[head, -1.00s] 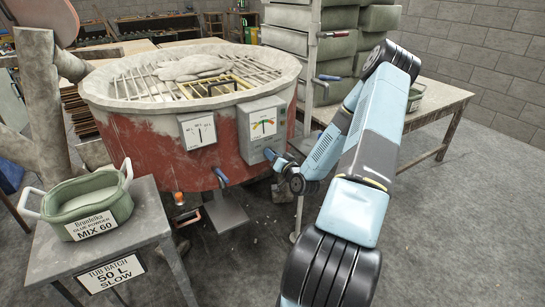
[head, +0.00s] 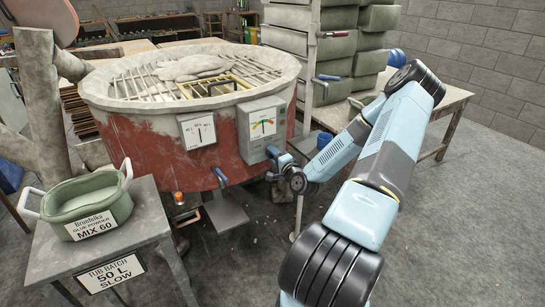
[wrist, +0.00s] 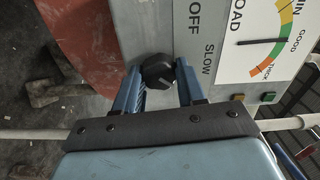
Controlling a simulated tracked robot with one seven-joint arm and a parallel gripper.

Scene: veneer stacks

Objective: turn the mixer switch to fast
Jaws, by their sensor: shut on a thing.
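The mixer (head: 170,150) is a round red tub with a pale rim and a bar grille on top. A grey switch box (head: 262,127) with a coloured load dial is on its right side. In the wrist view, the black switch knob (wrist: 157,70) sits on the panel (wrist: 152,22), beside the printed words OFF and SLOW. My gripper (wrist: 159,76) has its blue fingers shut on either side of the knob. No FAST label shows there. In the head view, my gripper (head: 272,155) is at the box's lower edge, and the knob cannot be made out.
A second dial box (head: 198,130) is left of the switch box. Stacked green trays (head: 375,45) and a table (head: 450,100) are behind my arm.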

